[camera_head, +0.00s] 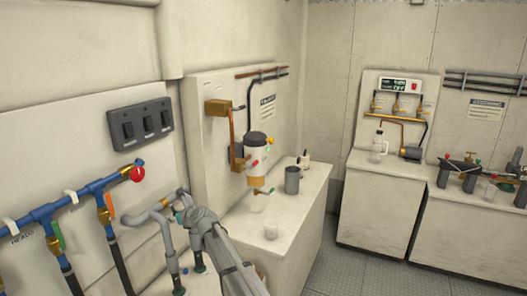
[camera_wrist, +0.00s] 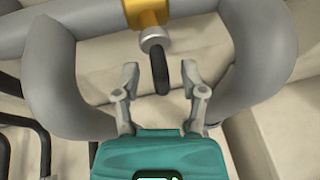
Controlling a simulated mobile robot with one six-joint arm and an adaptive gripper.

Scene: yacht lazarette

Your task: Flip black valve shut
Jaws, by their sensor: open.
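The black valve shows in the wrist view as a short black lever (camera_wrist: 160,72) below a brass body (camera_wrist: 147,12) and a round grey stem. It sits on a thick grey pipe (camera_wrist: 85,35) that bends down on both sides. My gripper (camera_wrist: 160,72) is open, with one finger on each side of the lever. I see no clear contact, and I cannot tell how deep the lever sits between the fingers. In the head view, my arm reaches the grey pipes (camera_head: 150,219) at the left wall. My arm hides most of the valve there.
A blue manifold (camera_head: 88,192) with orange, green and red handles is left of the grey pipes. A switch panel (camera_head: 141,124) is above. A counter (camera_head: 290,213) with a grey cup (camera_head: 292,180) and a glass (camera_head: 271,230) stands to the right. Floor (camera_head: 350,268) shows beyond it.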

